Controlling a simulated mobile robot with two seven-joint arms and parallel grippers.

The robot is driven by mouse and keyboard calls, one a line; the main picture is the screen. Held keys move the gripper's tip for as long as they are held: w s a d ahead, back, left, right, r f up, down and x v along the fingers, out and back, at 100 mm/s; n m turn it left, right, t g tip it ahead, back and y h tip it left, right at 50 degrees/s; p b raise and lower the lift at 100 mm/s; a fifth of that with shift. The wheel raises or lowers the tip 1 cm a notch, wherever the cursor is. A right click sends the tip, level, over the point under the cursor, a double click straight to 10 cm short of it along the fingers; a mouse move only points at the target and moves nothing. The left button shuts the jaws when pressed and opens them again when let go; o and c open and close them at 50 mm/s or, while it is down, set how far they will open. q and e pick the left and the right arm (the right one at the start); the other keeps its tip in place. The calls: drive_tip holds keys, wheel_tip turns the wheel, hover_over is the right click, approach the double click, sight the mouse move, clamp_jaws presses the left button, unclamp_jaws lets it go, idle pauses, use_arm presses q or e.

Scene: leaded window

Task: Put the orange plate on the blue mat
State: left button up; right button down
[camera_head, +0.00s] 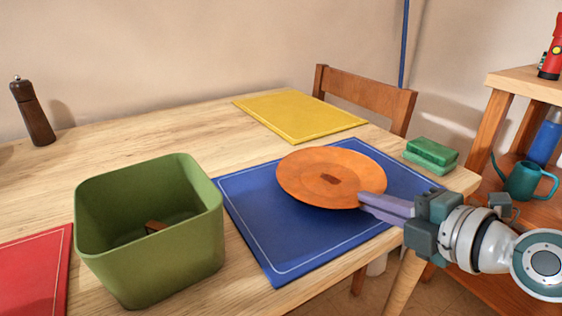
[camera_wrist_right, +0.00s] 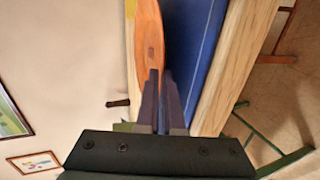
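The orange plate (camera_head: 318,176) is a round shallow dish with a small dark mark at its middle. In the head view it lies over the back part of the blue mat (camera_head: 268,233), roughly level. My right gripper (camera_head: 366,203) comes in from the right with its fingers at the plate's near right rim, one above and one below. The right wrist view shows the plate (camera_wrist_right: 150,36) edge-on, its rim between the fingers, beside the mat (camera_wrist_right: 190,60). Whether the plate touches the mat is hard to tell. My left gripper is not in view.
A green bin (camera_head: 150,245) stands left of the blue mat, with a brown thing inside. A red mat (camera_head: 35,275) lies at far left, a yellow mat (camera_head: 300,116) behind. A pepper mill (camera_head: 33,112) and green sponges (camera_head: 432,153) are on the table. A chair (camera_head: 365,98) stands behind.

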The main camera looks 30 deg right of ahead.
drive_tip(key=shift+f, duration=0.15)
drive_tip(key=shift+f, duration=0.25)
drive_tip(key=c, duration=1.3)
unclamp_jaws()
drive_tip(key=shift+r, duration=0.1)
